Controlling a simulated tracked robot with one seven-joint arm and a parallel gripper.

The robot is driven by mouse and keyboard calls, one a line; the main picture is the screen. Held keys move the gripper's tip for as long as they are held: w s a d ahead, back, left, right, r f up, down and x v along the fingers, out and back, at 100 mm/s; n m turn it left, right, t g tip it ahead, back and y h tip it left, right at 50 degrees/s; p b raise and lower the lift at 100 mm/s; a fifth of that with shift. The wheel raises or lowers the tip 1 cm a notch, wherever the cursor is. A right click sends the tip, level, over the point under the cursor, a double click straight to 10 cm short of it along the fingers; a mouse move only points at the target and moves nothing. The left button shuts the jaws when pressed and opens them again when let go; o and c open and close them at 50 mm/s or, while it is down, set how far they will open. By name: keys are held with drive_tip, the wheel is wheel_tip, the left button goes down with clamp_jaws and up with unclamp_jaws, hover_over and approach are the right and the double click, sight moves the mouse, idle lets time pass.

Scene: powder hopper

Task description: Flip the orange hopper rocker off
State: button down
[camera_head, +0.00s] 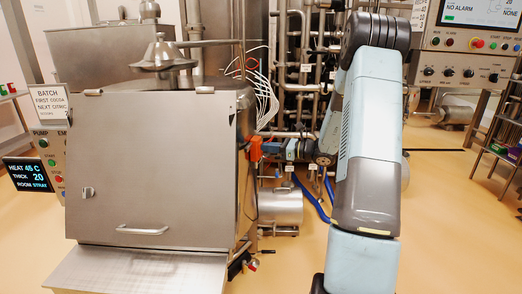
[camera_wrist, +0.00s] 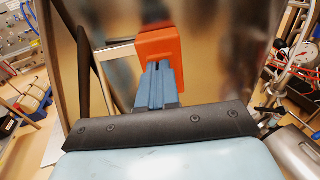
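An orange box (camera_head: 256,148), which looks like the hopper's rocker switch or its housing, is mounted on the right side of the steel hopper (camera_head: 150,170). In the wrist view the orange box (camera_wrist: 160,52) is straight ahead. My gripper (camera_head: 270,147) reaches left towards it. In the wrist view my blue fingers (camera_wrist: 157,72) look pressed together, with nothing seen between them. Their tips are at or just short of the lower edge of the orange box; I cannot tell if they touch. The rocker's face and its position are hidden.
White hoses (camera_head: 262,90) hang above the orange box. Pipes and valves (camera_head: 305,75) stand behind my arm. A steel motor or drum (camera_head: 281,206) sits low beside the hopper. A control panel (camera_head: 465,60) is at the right. Open floor (camera_head: 440,220) lies at the right.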

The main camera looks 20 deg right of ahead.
drive_tip(key=shift+w+a+r, duration=0.15)
drive_tip(key=shift+a, duration=0.45)
drive_tip(key=v, duration=1.5)
drive_tip(key=shift+w+d, duration=0.25)
drive_tip(key=shift+d, duration=0.05)
